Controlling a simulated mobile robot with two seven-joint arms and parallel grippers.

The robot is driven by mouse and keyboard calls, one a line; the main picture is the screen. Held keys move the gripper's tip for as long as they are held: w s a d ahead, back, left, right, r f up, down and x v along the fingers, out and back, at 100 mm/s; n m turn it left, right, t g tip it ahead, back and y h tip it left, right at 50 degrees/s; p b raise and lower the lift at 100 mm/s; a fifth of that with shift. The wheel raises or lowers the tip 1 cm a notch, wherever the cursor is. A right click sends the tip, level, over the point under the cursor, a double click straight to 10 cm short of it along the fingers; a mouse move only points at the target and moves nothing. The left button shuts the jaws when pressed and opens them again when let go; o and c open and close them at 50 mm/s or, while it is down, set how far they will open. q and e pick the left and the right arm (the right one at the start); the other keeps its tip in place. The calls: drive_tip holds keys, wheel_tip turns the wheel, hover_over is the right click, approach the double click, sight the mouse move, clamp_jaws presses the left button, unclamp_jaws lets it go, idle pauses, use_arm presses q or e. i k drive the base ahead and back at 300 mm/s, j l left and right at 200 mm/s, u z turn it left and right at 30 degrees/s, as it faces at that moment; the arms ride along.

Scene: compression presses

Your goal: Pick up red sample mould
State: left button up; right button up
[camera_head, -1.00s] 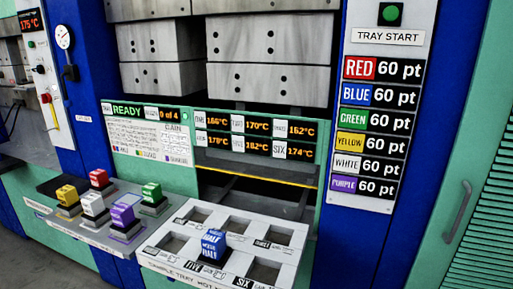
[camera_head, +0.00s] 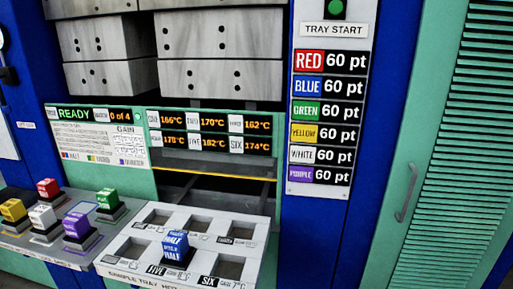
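The red sample mould (camera_head: 48,188) is a small block on a dark base at the back of the grey shelf, at the left of the head view. Yellow (camera_head: 13,211), white (camera_head: 42,217), purple (camera_head: 77,226) and green (camera_head: 107,199) moulds stand around it on the same shelf. A blue mould (camera_head: 175,247) sits in the front middle part of the white sample tray (camera_head: 150,220), whose other visible pockets look empty. Neither of my grippers shows in the head view.
The press with grey blocks (camera_head: 200,80) stands above the tray. A display panel reads READY (camera_head: 75,115). A tray start button (camera_head: 337,8) and colour point list are at the right, beside a green cabinet door with a handle (camera_head: 406,193).

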sight(50, 194)
drive_tip(key=u, duration=1.4)
drive_tip(key=i+j, duration=0.25)
drive_tip(key=j, duration=0.15)
drive_tip(key=i+j, duration=0.5)
drive_tip(key=j, duration=0.25)
drive_tip(key=i+j+z, duration=0.1)
drive_tip(key=i+j, duration=0.2)
drive_tip(key=j, duration=0.1)
